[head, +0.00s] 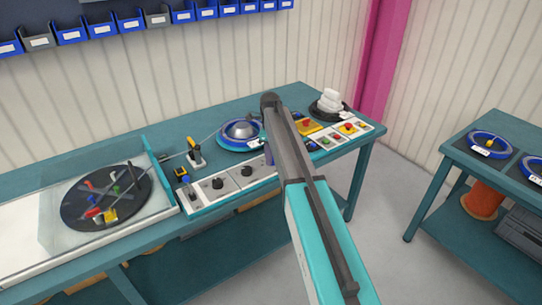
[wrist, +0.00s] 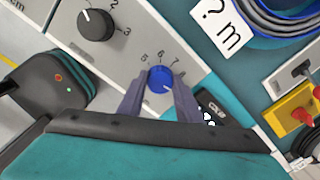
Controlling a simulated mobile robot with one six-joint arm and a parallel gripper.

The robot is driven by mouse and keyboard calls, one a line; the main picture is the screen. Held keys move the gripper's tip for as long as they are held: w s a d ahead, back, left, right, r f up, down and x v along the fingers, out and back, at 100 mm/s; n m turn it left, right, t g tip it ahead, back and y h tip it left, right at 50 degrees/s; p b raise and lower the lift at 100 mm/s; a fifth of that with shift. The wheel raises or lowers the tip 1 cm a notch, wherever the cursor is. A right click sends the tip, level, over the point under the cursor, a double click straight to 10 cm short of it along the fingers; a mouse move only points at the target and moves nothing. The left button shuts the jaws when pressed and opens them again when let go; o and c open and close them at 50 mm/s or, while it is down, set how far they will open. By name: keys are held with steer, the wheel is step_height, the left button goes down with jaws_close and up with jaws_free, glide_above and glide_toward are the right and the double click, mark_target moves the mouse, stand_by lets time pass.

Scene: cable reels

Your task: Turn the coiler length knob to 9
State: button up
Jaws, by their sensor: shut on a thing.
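A blue knob (wrist: 159,75) sits on a light grey panel (wrist: 190,48) in the wrist view. Printed numbers 5, 6 and 7 run around its upper side; further marks to the right are partly hidden. A pale mark shows at the knob's lower right; its exact reading is unclear. My gripper (wrist: 160,86) is shut on the blue knob, one finger on each side. A black knob (wrist: 95,24) with 1, 2 and 3 beside it is at upper left. In the head view, my arm hides the blue knob, while two black knobs (head: 218,183) (head: 247,171) show on the panel.
A clear-covered turntable (head: 105,198) stands at the bench's left. A blue reel (head: 240,132) lies behind the panel. Red and yellow controls (head: 347,128) are to the right. A dark box (wrist: 45,85) is left of my gripper in the wrist view. Open floor lies right of the bench.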

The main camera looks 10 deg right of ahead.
steer(key=o, duration=1)
steer(key=shift+o, duration=0.2)
steer(key=shift+r, duration=0.1)
step_height(320, 180, up, 14)
steer(key=b, duration=0.2)
steer(key=shift+s+a+b, duration=0.15)
steer(key=shift+s+b, duration=0.05)
steer(key=shift+b, duration=0.2)
steer(key=shift+f, duration=0.2)
